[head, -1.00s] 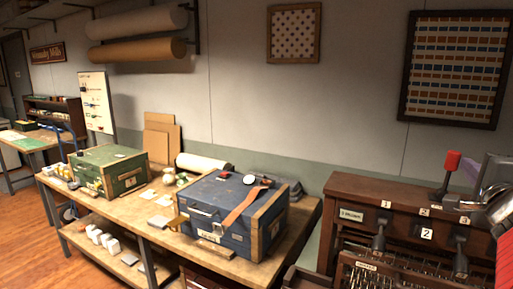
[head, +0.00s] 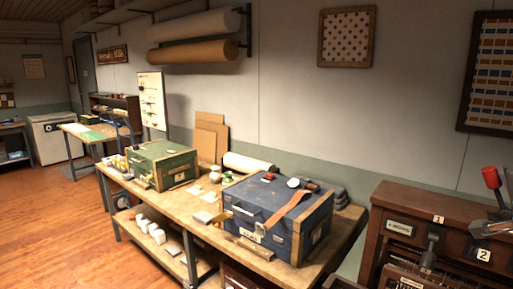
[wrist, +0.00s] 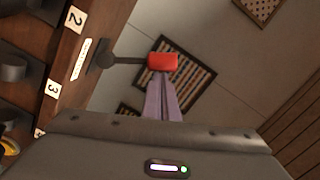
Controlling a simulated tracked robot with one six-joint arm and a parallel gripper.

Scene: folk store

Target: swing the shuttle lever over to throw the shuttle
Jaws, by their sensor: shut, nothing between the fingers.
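The shuttle lever has a red knob (head: 491,177) on a dark shaft and stands on top of the wooden loom cabinet (head: 405,207) at the right edge of the head view. It leans to the left there. In the wrist view the red knob (wrist: 162,61) shows at the end of its dark shaft (wrist: 128,60). My gripper (wrist: 162,78) is shut and empty, with its fingertips right at the knob; I cannot tell whether they touch it. Part of my gripper shows at the head view's right edge, mostly cut off.
A workbench (head: 215,262) with a blue trunk (head: 265,222) and a green box (head: 160,165) stands left. The floor farther left is clear.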

